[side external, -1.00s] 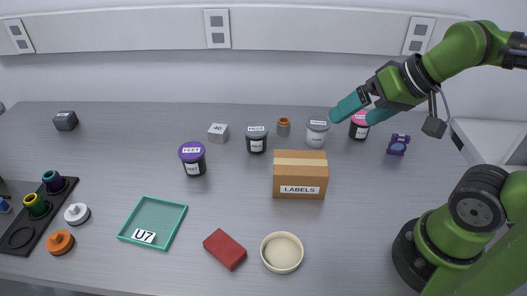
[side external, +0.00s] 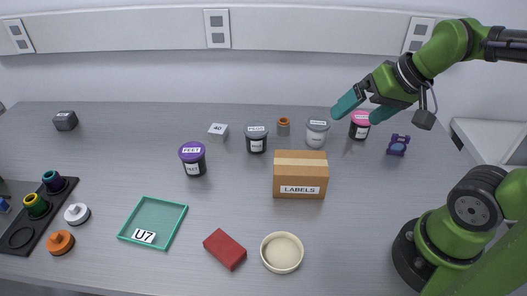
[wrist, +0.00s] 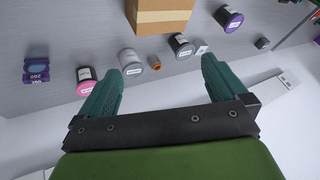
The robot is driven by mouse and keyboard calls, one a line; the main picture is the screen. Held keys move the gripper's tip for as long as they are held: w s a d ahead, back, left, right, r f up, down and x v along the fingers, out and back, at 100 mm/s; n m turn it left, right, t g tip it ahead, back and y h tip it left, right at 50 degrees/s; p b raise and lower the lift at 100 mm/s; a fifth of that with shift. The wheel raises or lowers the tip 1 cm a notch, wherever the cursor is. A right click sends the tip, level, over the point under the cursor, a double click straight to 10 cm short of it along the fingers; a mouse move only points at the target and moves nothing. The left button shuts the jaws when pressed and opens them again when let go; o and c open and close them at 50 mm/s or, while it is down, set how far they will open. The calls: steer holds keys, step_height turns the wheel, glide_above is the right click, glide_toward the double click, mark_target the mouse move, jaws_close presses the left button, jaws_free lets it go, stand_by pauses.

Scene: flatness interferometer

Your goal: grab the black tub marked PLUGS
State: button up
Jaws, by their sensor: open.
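A black tub with a dark grey lid (side external: 256,139) stands upright at the back middle; its white label is too small to read surely. It also shows in the wrist view (wrist: 181,46). A black tub with a pink lid (side external: 359,126) stands further right, its label also unclear; the wrist view shows it beside the left finger (wrist: 86,82). A black tub with a purple lid (side external: 193,160) is marked FEET. My gripper (side external: 359,114) is open and empty, raised above the table at the back right, nearer the pink-lidded tub than the grey-lidded one.
A grey tub (side external: 317,134) and small orange-topped piece (side external: 284,127) stand between the two black tubs. A LABELS box (side external: 300,178) stands in front. The table's middle left is clear.

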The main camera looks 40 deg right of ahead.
steer(key=w+d+f+m+g+h, duration=0.1)
steer(key=w+d+f+m, duration=0.15)
steer(key=d, duration=0.55)
steer(key=n+g+h, duration=0.2)
steer(key=h, duration=0.1)
glide_toward(363, 117)
steer(key=shift+y, duration=0.3)
steer(key=x, duration=0.6)
steer(key=shift+d+r, duration=0.15)
steer(key=shift+d, duration=0.25)
steer(key=shift+x, duration=3.1)
steer(key=shift+a+t, duration=0.15)
steer(key=shift+t, duration=0.15)
steer(key=c, duration=0.9)
